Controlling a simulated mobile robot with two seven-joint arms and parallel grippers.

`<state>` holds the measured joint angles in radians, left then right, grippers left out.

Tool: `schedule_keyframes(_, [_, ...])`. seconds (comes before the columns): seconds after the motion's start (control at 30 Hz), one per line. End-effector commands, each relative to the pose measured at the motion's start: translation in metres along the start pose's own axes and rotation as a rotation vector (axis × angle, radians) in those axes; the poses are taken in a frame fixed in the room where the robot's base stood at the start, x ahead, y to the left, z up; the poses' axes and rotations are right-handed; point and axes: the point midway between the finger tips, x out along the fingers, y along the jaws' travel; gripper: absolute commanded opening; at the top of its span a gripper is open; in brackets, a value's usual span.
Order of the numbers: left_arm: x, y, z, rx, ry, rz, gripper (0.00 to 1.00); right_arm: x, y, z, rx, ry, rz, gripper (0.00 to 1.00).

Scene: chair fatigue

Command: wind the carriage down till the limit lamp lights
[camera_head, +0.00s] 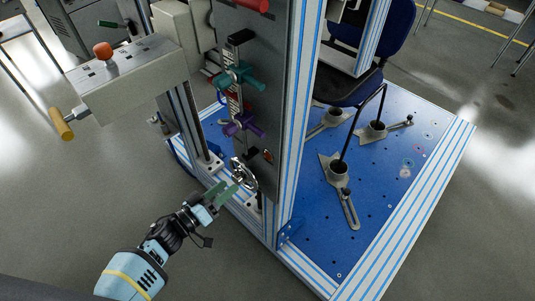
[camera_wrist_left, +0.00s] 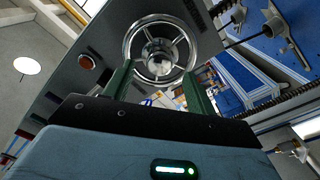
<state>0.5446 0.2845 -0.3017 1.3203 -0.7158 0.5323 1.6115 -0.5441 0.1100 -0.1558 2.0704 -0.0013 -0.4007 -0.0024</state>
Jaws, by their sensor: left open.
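A small metal handwheel (camera_head: 243,174) is low on the face of the grey upright panel (camera_head: 262,100). It shows as a spoked silver ring in the left wrist view (camera_wrist_left: 162,47). My left gripper (camera_head: 228,190) is open just in front of it; in the wrist view its two green fingers reach toward the wheel's lower rim, and I cannot tell if they touch it. A small red lamp (camera_head: 267,156) sits on the panel beside the wheel; I cannot tell if it is lit. I cannot clearly identify the carriage. My right gripper is not in view.
Above the wheel are a teal clamp handle (camera_head: 238,78) and a purple one (camera_head: 243,123) on a vertical scale. A grey box (camera_head: 125,75) with a red button and yellow-handled crank stands left. A blue chair (camera_head: 365,45) stands on the blue base plate (camera_head: 385,190).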

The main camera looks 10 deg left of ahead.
Motion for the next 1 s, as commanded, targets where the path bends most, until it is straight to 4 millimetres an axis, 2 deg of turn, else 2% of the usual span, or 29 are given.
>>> schedule_keyframes(0.2, [-0.0002,-0.0003,0.0007,0.197,0.000,0.001,0.56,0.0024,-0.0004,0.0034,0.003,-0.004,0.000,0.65])
schedule_keyframes(0.57, [-0.0001,-0.0001,0.0002,0.243,0.000,0.001,0.56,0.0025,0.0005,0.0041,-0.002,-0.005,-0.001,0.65])
schedule_keyframes(0.8, [-0.0003,-0.0007,0.0012,0.461,-0.001,0.000,0.56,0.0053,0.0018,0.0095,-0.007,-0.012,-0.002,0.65])
schedule_keyframes(1.0, [-0.0001,-0.0001,0.0003,0.531,0.000,0.000,0.56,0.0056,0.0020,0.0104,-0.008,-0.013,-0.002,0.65])
